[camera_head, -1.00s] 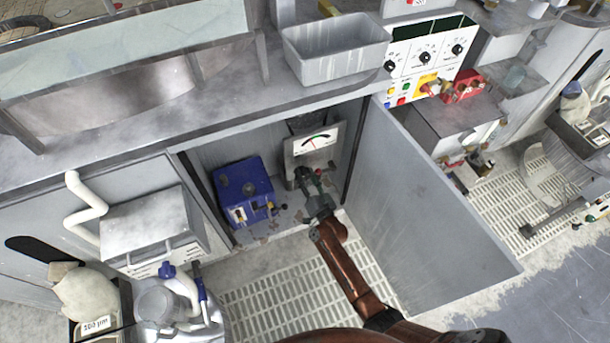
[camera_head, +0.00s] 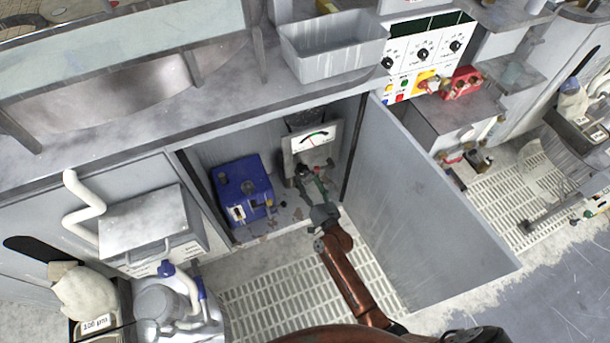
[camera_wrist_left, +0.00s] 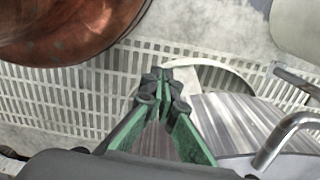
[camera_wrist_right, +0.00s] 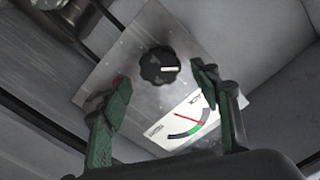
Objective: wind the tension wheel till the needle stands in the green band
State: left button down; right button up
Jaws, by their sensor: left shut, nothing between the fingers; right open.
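The tension wheel is a black ribbed knob (camera_wrist_right: 160,66) with a white mark, on a grey metal plate (camera_wrist_right: 125,55) in the right wrist view. A white gauge (camera_wrist_right: 186,122) sits beside it with a black arc, a green band (camera_wrist_right: 195,129) and a red needle (camera_wrist_right: 190,119). The needle tip looks close to the green band's edge, seemingly just outside it. The gauge also shows in the head view (camera_head: 314,137). My right gripper (camera_wrist_right: 164,82) is open, one finger on each side of the wheel, apparently not touching it. My left gripper (camera_wrist_left: 164,84) is shut and empty.
A blue box (camera_head: 242,190) stands left of the gauge unit inside the open cabinet. The cabinet door (camera_head: 425,210) stands open right of my right arm. A grey tray (camera_head: 333,45) sits on the worktop above. Slatted floor grating (camera_head: 290,300) lies in front.

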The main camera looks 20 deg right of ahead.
jog(key=s, duration=0.3)
jog(key=shift+s, duration=0.1)
dwell(0.5)
